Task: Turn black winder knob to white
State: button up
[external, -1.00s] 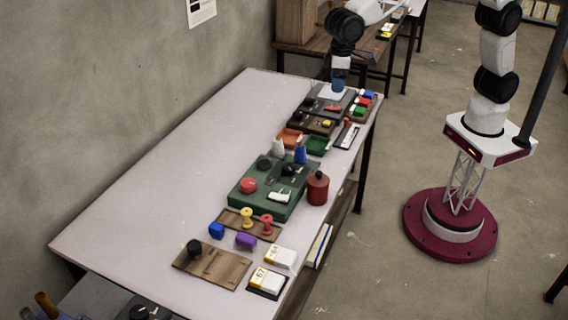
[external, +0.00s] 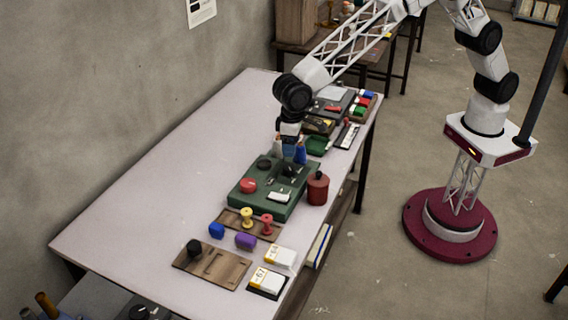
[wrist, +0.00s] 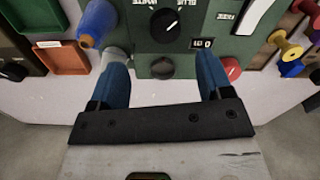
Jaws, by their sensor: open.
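The green box (external: 252,202) sits on the table and carries two black knobs. The large round knob (wrist: 163,25) has a pale pointer line, and the smaller knob (wrist: 162,67) is nearer the box's edge. The printed labels are too blurred to tell which is the winder knob. My gripper (wrist: 162,58) has its blue fingers apart, with the smaller knob showing between them and nothing held. In the external view my gripper (external: 289,148) is at the box's far end. Contact with a knob cannot be told.
A red knob (wrist: 231,68) and a white part (wrist: 255,14) are on the same box. A red canister (external: 317,189) stands beside the box, with spools (external: 246,217) in front. The table's left side is clear.

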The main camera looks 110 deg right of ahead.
aim_at(289, 166)
jog(key=shift+w+a+f, duration=0.15)
jog(key=shift+w+f, duration=0.3)
jog(key=shift+f, duration=0.15)
jog(key=shift+f, duration=0.15)
jog(key=shift+f, duration=3.7)
jog(key=shift+c, duration=0.4)
jog(key=c, duration=0.9)
jog(key=shift+o, duration=0.2)
